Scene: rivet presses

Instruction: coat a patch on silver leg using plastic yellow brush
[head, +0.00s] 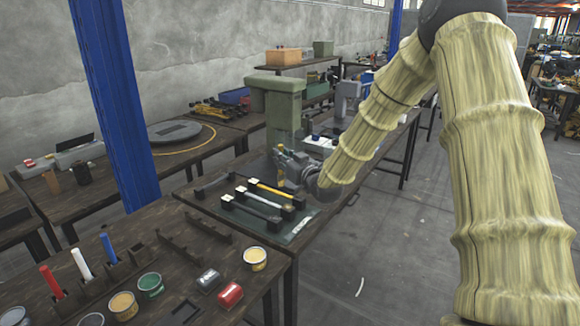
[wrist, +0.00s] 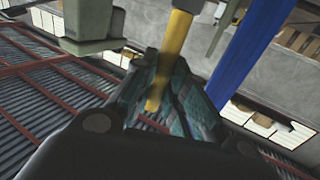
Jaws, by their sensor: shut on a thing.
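My gripper (head: 284,160) is shut on the yellow brush (wrist: 173,52), whose yellow handle runs between the finger pads in the wrist view. In the head view a bit of yellow shows just below the fingers; the bristles cannot be made out. The silver leg (head: 262,199) is a pale bar lying across dark holders on the table, just below and left of my gripper. A yellow bar (head: 270,190) lies beside it on the far side. Whether the brush touches any bar cannot be told. In the wrist view no leg is visible.
A green press (head: 275,103) stands behind the bars. Red (head: 51,281), white (head: 81,264) and blue (head: 108,247) handles stand in a rack at front left. Open paint cans, including a yellow one (head: 255,258), stand nearby. A blue column (head: 113,100) rises at left.

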